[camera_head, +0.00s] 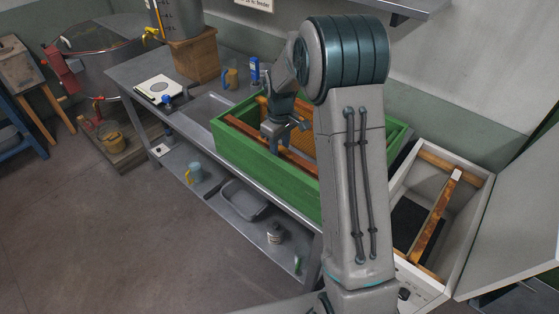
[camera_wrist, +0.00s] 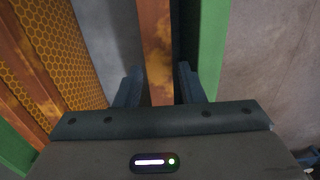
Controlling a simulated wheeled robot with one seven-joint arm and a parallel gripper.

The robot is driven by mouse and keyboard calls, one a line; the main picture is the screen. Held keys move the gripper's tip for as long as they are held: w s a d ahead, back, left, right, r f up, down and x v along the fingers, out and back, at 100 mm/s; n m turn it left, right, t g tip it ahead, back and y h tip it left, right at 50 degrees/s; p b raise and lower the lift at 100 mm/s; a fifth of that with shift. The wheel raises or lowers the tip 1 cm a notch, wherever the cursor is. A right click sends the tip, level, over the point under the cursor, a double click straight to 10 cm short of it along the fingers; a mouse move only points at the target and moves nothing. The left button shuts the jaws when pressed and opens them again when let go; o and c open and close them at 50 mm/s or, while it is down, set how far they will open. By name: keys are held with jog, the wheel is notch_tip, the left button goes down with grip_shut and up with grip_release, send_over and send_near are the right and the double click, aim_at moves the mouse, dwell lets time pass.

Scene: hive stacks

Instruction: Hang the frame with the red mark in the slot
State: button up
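My gripper (camera_wrist: 160,88) is over the green box (camera_head: 250,170), pointing down into it. In the wrist view its two fingers stand on either side of a brown wooden frame bar (camera_wrist: 156,50), with a narrow gap visible on each side. The bar lies near the box's green wall (camera_wrist: 212,45). Another frame with orange comb (camera_wrist: 62,50) is to the left, across a gap. I see no red mark on either; my arm hides part of the box. At right, an open white box (camera_head: 400,185) holds a frame with a white-marked end (camera_head: 437,215), with dark open space beside it.
The white box's lid (camera_head: 515,220) stands open at right. A steel drum (camera_head: 95,65) is at the back left. The floor in front is clear.

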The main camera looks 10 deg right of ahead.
jog(key=shift+f, duration=0.25)
grip_shut()
jog(key=shift+r, duration=0.1)
dwell(1.1)
jog(key=shift+w, duration=0.1)
